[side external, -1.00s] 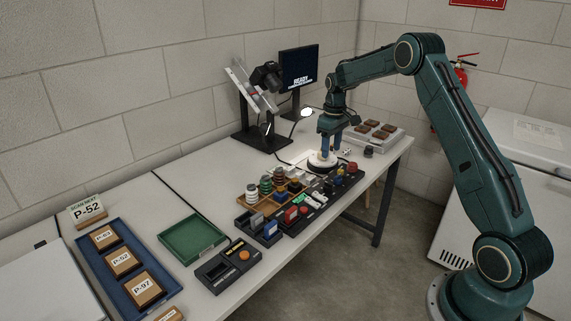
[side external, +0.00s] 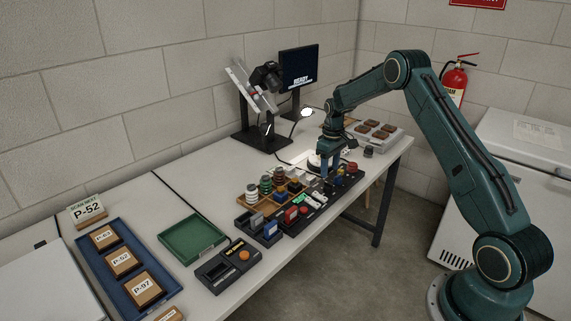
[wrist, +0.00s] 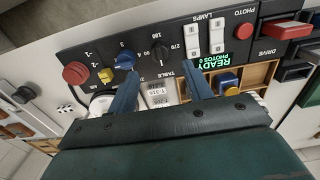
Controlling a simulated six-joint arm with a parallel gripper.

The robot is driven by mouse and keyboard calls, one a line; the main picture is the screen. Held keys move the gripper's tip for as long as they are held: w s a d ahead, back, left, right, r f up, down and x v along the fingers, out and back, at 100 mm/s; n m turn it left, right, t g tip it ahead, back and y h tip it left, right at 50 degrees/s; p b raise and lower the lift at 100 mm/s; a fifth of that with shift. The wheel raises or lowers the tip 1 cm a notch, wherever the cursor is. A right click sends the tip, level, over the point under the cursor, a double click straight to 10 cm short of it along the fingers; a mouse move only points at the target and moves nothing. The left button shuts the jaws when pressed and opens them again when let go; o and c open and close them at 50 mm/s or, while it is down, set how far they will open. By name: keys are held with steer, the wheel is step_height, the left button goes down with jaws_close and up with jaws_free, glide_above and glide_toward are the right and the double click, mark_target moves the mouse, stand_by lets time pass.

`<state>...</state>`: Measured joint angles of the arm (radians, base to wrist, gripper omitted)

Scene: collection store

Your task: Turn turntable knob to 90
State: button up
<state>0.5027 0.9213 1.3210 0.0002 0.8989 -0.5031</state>
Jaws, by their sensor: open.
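The black turntable knob (wrist: 160,52) sits on the dark control panel (wrist: 215,28), with a dial that reads 180 and 270 around it. Which way its pointer faces is too small to tell. My gripper (wrist: 160,70) is open and empty. In the wrist view its two fingertips lie either side of the knob, just short of it in the picture; no contact shows. In the side view my gripper (side external: 330,183) points down over the panel and hides the knob. The white turntable (side external: 313,160) is partly behind my gripper.
A wooden rack of reels (side external: 262,198) is beside the panel.

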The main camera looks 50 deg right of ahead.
mark_target(328, 187)
steer(key=shift+f, duration=3.45)
steer(key=c, duration=1)
